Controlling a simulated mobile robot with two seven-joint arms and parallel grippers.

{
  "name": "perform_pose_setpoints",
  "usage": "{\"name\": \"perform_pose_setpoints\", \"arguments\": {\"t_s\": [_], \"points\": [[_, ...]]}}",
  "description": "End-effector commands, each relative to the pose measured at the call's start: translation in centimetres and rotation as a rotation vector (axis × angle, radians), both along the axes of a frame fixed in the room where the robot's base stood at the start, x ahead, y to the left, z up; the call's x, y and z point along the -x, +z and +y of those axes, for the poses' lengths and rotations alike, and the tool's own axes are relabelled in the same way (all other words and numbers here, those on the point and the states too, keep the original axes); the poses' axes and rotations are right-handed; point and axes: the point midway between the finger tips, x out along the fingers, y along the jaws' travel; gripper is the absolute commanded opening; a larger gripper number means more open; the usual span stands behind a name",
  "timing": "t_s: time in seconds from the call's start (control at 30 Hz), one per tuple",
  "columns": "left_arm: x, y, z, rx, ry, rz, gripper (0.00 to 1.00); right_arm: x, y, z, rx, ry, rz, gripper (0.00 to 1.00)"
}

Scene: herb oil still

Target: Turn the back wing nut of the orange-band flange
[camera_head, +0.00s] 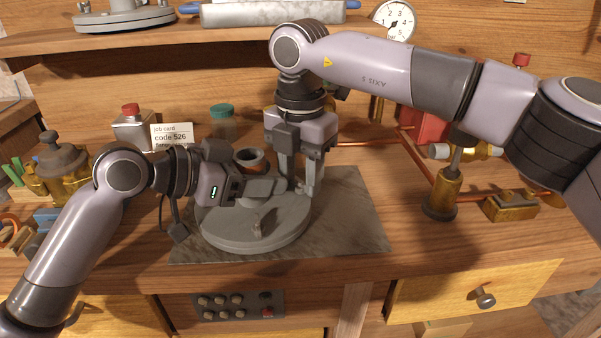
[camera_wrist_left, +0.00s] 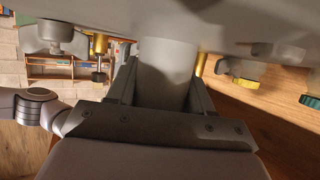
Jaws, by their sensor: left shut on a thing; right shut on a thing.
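The grey round flange (camera_head: 252,239) lies on a dark mat on the bench. Its upright neck (camera_head: 250,158) has an orange band and an open top. One wing nut (camera_head: 263,222) stands at the front of the disc. My left gripper (camera_head: 268,187) reaches in from the left, low over the disc, shut on the neck; the left wrist view shows the grey neck (camera_wrist_left: 166,75) between its fingers. My right gripper (camera_head: 298,186) points down at the disc's back right, shut on what appears to be the back wing nut, mostly hidden between its fingers.
A job card (camera_head: 171,135), a red-capped can (camera_head: 131,128) and a teal-lidded jar (camera_head: 222,121) stand behind. A brass pot (camera_head: 62,168) is at the left. A brass valve stand (camera_head: 444,190) and copper pipes are at the right. The mat's right part (camera_head: 350,215) is clear.

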Motion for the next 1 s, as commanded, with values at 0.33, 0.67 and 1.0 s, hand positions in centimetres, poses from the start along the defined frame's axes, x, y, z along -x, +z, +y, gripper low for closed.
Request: {"name": "perform_pose_setpoints", "arguments": {"t_s": [0.33, 0.67, 1.0], "points": [[-0.05, 0.03, 0.04, -0.001, 0.001, -0.002, 0.0, 0.05, 0.11, 0.05, -0.002, 0.168, 0.001, 0.1], [-0.07, 0.02, 0.05, 0.0, 0.002, -0.001, 0.0, 0.06, 0.12, 0.06, -0.002, 0.207, 0.001, 0.1], [-0.08, 0.0, 0.06, -0.001, 0.003, -0.001, 0.0, 0.05, 0.13, 0.06, -0.002, 0.206, 0.001, 0.6]]}}
